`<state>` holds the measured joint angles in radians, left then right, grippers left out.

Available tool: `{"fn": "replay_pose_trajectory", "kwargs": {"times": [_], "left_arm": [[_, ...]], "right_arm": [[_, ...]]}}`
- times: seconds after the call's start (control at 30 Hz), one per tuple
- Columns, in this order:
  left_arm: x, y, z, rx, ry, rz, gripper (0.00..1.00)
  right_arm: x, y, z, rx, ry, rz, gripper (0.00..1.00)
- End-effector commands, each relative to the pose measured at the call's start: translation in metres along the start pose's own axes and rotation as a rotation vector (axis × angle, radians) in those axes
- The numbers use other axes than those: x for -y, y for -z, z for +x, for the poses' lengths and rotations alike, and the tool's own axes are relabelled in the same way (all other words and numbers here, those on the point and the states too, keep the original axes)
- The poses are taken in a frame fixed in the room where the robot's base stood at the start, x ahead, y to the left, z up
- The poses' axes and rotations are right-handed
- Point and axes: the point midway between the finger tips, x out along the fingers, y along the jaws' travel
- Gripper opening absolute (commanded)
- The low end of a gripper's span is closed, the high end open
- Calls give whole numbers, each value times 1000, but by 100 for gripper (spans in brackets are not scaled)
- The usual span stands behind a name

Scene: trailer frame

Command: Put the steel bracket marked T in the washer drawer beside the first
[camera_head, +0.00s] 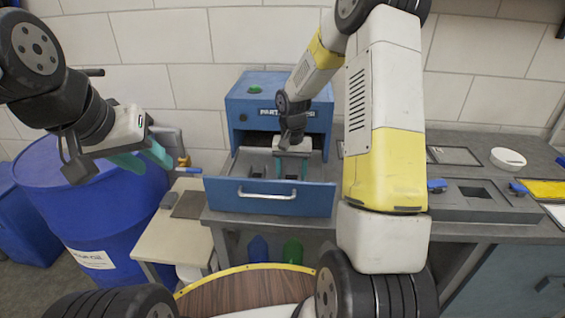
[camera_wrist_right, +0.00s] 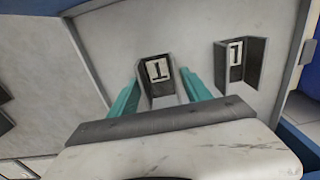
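The washer drawer (camera_head: 268,200) is pulled out of the blue cabinet (camera_head: 277,95). My right gripper (camera_head: 292,168) reaches down into it. In the right wrist view, a grey steel bracket (camera_wrist_right: 146,88) with a mark like an upside-down T stands on the drawer floor between the teal fingers of my right gripper (camera_wrist_right: 160,85). The fingers flank it with a slim gap at the right one. A second marked bracket (camera_wrist_right: 255,62) stands apart to its right; its mark is hard to read. It shows in the head view (camera_head: 258,171) too. My left gripper (camera_head: 145,160) is open and empty, outside the drawer.
A blue drum (camera_head: 90,215) and a small side table (camera_head: 165,235) stand left of the drawer. The grey bench (camera_head: 480,218) to the right carries a fixture with blue clamps (camera_head: 437,186) and a round white dish (camera_head: 508,158). My right arm hides part of the bench.

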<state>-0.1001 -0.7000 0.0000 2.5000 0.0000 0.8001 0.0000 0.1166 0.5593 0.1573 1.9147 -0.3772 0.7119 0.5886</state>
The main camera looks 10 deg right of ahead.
Motion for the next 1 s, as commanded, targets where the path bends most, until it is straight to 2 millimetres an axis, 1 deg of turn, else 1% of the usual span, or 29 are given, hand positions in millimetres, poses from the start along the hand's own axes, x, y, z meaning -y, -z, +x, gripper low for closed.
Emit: {"fn": "replay_pose_trajectory", "kwargs": {"times": [0.33, 0.47, 0.57, 0.8, 0.9, 1.0], "left_arm": [[0, 0, 0, 0, 0, 0, 36], [0, 0, 0, 0, 0, 0, 36], [0, 0, 0, 0, 0, 0, 36], [0, 0, 0, 0, 0, 0, 36], [0, 0, 0, 0, 0, 0, 36], [0, 0, 0, 0, 0, 0, 36]], "right_arm": [[0, 0, -1, 0, 0, 1, 67], [0, 1, -10, -3, 0, 1, 67], [0, 1, -26, -4, 1, 3, 67], [0, 1, -79, -6, 1, 2, 67], [0, 0, -97, -3, 1, 1, 67], [0, 1, -111, -3, 1, 2, 67]]}}
